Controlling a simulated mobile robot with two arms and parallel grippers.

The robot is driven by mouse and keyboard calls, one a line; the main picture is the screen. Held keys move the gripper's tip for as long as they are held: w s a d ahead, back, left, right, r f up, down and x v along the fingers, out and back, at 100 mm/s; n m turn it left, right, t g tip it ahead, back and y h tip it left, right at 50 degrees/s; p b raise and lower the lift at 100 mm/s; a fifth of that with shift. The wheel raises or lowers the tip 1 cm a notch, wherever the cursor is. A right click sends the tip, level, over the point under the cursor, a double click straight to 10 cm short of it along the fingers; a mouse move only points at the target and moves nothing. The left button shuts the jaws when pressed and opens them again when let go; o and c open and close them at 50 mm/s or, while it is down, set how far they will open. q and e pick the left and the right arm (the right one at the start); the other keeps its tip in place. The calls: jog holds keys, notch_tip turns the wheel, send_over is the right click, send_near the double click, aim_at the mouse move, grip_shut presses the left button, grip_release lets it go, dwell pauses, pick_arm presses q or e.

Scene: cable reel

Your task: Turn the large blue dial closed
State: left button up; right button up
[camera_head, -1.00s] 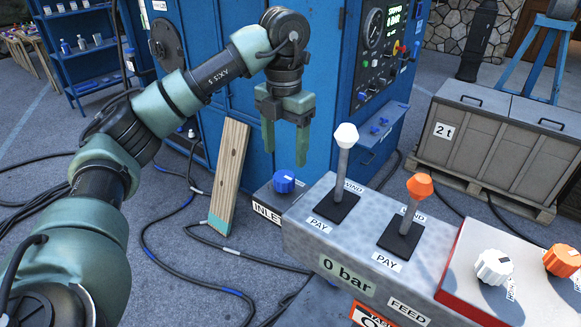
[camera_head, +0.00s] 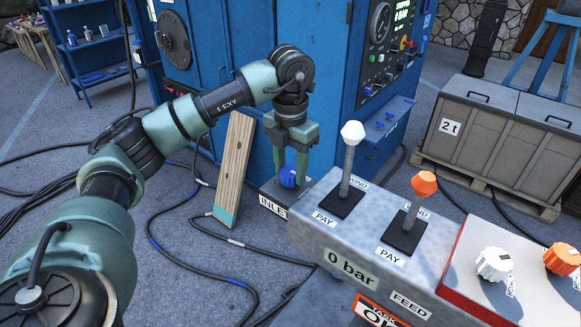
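The blue dial (camera_head: 289,177) sits on a low grey box marked INLET, at the left end of the grey control console (camera_head: 330,240). My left gripper (camera_head: 290,172) points straight down over the dial. Its two green fingers are apart, one at each side of the dial, and partly cover it. I cannot tell whether the fingers touch it. The console's label reads 0 bar. My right gripper is not in this view.
A white-knobbed lever (camera_head: 351,134) and an orange-knobbed lever (camera_head: 424,185) stand on the console close to the right of my gripper. A wooden plank (camera_head: 236,165) leans just left. White (camera_head: 494,264) and orange (camera_head: 562,259) dials sit at right. Cables lie on the ground.

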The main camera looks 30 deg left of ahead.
pick_arm(q)
jog(key=shift+n, duration=0.3)
jog(key=n+b, duration=0.1)
jog(key=n, duration=0.1)
jog(key=shift+n, duration=0.3)
jog(key=n+b, duration=0.1)
jog(key=n, duration=0.4)
jog(key=shift+b, duration=0.3)
jog(key=n, duration=0.5)
jog(key=shift+b, duration=0.3)
jog(key=n, duration=0.4)
jog(key=shift+r+n, duration=0.1)
jog(key=shift+n, duration=0.3)
jog(key=o, duration=1.4)
jog(key=shift+c, duration=0.2)
